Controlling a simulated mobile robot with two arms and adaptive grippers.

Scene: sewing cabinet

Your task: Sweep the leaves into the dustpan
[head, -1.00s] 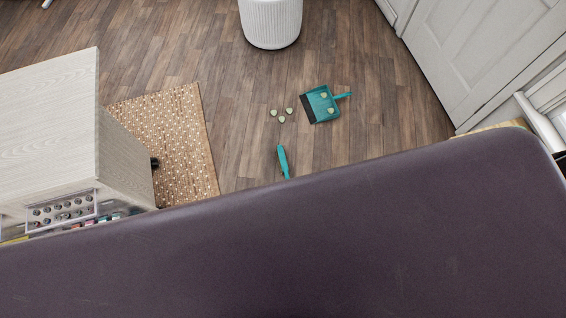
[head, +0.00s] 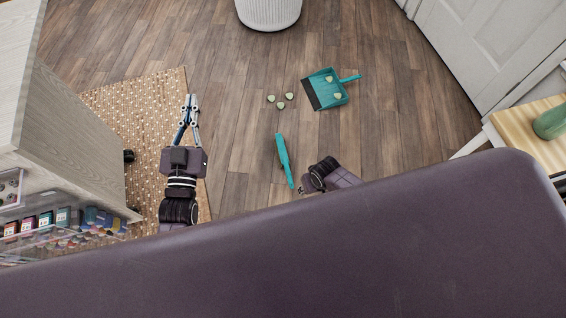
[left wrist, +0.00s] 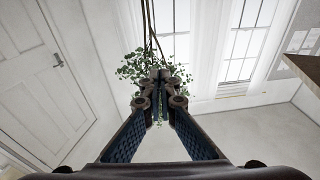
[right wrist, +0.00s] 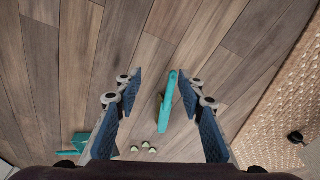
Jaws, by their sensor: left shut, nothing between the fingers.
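The teal brush (head: 283,158) lies on the floor. The teal dustpan (head: 318,87) lies beyond it to the right, with two pale green leaves (head: 337,96) in it. Three more leaves (head: 281,103) lie on the floor left of its dark lip. My right gripper shows only partly in the head view, near the brush's near end. In the right wrist view it is open (right wrist: 160,78) above the floor, with the brush (right wrist: 168,98) seen between its fingers, not gripped. My left gripper (head: 189,98) is raised over the mat, shut and empty; its tips meet in the left wrist view (left wrist: 160,76).
A pale wooden cabinet (head: 75,125) stands at left beside a woven mat (head: 130,95). A white ribbed basket (head: 268,10) stands at the back. A small wooden table (head: 530,125) is at right. Floor around the leaves is clear.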

